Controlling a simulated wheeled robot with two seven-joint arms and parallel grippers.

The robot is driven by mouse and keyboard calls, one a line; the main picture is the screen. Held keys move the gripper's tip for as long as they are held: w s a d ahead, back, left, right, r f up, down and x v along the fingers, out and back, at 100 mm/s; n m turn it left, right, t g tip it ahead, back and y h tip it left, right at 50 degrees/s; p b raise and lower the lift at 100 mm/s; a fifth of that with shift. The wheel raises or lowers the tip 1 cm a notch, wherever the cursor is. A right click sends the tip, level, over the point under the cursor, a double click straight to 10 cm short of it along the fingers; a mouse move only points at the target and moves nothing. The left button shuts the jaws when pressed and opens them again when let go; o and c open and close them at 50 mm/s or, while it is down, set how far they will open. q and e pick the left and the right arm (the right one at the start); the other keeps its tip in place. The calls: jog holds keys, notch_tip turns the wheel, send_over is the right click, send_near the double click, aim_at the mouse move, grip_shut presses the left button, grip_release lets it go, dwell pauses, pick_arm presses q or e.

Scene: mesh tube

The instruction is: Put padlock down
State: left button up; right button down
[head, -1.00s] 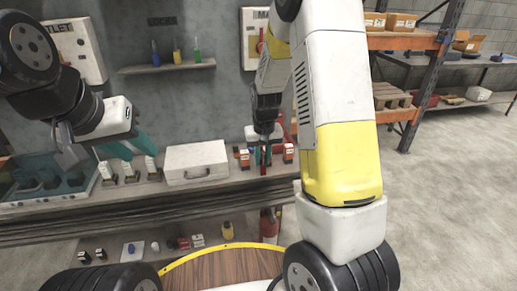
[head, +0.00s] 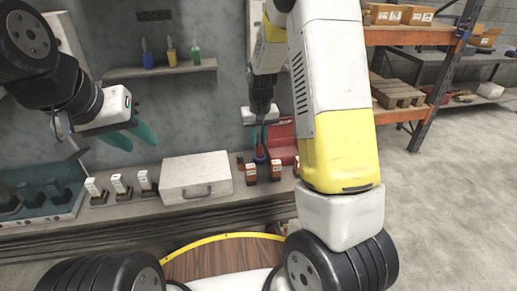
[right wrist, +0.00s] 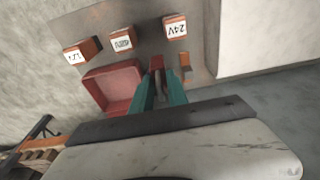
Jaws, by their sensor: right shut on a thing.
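My right gripper (head: 261,150) is low over the back bench in the head view. In the right wrist view its teal fingers (right wrist: 159,88) are shut on a small red thing, which I take to be the padlock (right wrist: 157,63). It is largely hidden by the fingers, and I cannot tell whether it touches the bench. Labelled orange-red blocks stand close by, one reading 24V (right wrist: 175,27). An open red box (right wrist: 113,86) is beside the fingers in the wrist view. My left gripper (head: 131,138) is open and empty, in front of the wall at the left.
A white case (head: 196,178) stands on the bench left of the blocks. Several white-topped devices (head: 118,184) and a teal tray (head: 45,195) are further left. An orange rack (head: 430,90) stands at right.

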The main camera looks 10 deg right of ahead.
notch_tip(320, 180, down, 9)
jog(key=shift+r, duration=0.2)
dwell(0.3)
jog(key=c, duration=1.3)
grip_release()
jog(key=shift+f, duration=0.1)
